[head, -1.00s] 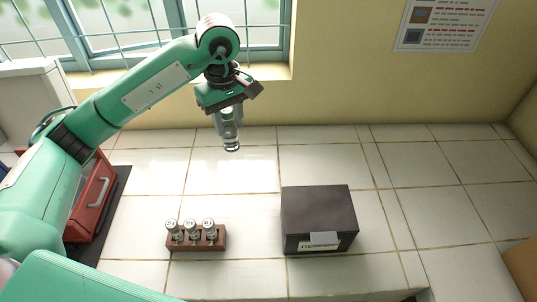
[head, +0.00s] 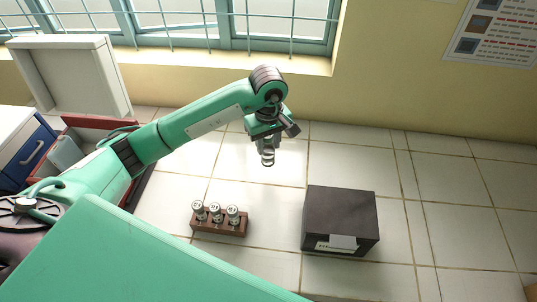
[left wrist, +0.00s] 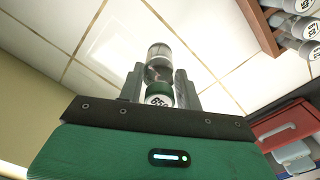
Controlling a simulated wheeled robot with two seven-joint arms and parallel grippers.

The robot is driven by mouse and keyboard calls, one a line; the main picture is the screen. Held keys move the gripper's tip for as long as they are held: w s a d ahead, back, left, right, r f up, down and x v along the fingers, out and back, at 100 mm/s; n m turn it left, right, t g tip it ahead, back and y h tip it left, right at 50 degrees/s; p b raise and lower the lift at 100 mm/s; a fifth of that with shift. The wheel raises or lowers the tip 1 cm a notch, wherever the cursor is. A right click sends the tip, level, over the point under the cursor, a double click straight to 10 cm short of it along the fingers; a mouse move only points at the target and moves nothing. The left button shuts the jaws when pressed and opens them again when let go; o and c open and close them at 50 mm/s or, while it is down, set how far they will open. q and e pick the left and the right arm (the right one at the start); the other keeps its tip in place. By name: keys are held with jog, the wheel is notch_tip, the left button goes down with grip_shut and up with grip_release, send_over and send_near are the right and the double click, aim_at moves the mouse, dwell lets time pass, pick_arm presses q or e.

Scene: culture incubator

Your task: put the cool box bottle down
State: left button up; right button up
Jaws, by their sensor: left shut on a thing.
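My left gripper (head: 266,141) is shut on a small clear bottle (head: 267,156) and holds it upright in the head view, in front of the wall below the window. My right gripper is not in view.
A brown rack (head: 219,228) holds three capped bottles on the tiled counter (head: 180,195). A dark box (head: 340,213) with a label stands right of it. A red box (head: 88,124) is at left, partly behind my arm. Tiles around the held bottle are clear.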

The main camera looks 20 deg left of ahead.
aim_at(268, 159)
pick_arm(q)
jog(key=shift+f+p, duration=0.7)
jog(key=shift+f, duration=2.65)
jog(key=shift+f, duration=0.15)
jog(key=o, duration=1)
